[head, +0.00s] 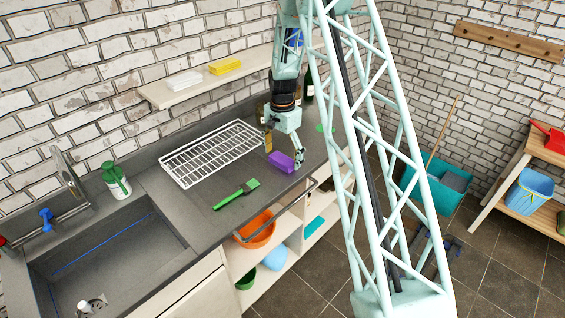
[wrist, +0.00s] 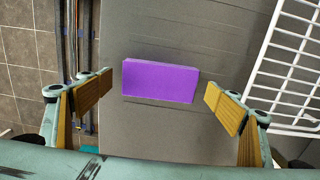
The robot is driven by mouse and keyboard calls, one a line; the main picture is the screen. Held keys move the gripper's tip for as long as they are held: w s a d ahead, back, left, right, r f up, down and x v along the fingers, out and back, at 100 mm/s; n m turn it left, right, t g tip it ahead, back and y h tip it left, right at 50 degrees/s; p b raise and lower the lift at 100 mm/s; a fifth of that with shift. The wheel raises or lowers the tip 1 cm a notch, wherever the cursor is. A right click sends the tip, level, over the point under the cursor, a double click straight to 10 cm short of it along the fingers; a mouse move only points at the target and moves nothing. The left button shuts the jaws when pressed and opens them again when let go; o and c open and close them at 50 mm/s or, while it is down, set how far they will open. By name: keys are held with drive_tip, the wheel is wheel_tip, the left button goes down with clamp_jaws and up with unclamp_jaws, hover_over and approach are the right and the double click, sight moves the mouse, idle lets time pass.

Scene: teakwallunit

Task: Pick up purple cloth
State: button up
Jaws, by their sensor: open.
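The purple cloth (head: 281,161) is a small, block-like purple piece lying on the dark grey counter, near its front edge. In the wrist view the purple cloth (wrist: 160,81) lies flat, between and a little beyond my fingertips. My gripper (head: 284,147) is above the counter at the cloth, pointing down. In the wrist view my gripper (wrist: 158,95) is open, with one yellow-padded finger on each side of the cloth. A gap shows between each finger and the cloth, and nothing is held.
A white wire rack (head: 212,152) lies on the counter left of the cloth. A green brush (head: 237,194) lies nearer the front edge. A rail (head: 285,213) runs along the counter front. A wall shelf (head: 208,83) is behind, and a sink (head: 105,258) is at left.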

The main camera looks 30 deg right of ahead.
sight(282, 158)
drive_tip(key=shift+c, duration=0.5)
drive_tip(key=c, duration=0.8)
drive_tip(key=shift+r, duration=0.1)
drive_tip(key=shift+r, duration=1.75)
drive_tip(key=s+a, duration=0.1)
drive_tip(key=s, duration=0.4)
drive_tip(key=s+a+r, duration=0.1)
drive_tip(key=s+a, duration=0.1)
drive_tip(key=s, duration=0.3)
drive_tip(key=s+a+b, duration=0.1)
drive_tip(key=s, duration=0.4)
drive_tip(key=shift+s+a+r, duration=0.15)
drive_tip(key=shift+s+a, duration=0.05)
drive_tip(key=shift+a, duration=0.05)
drive_tip(key=shift+o, duration=0.8)
drive_tip(key=shift+c, duration=0.7)
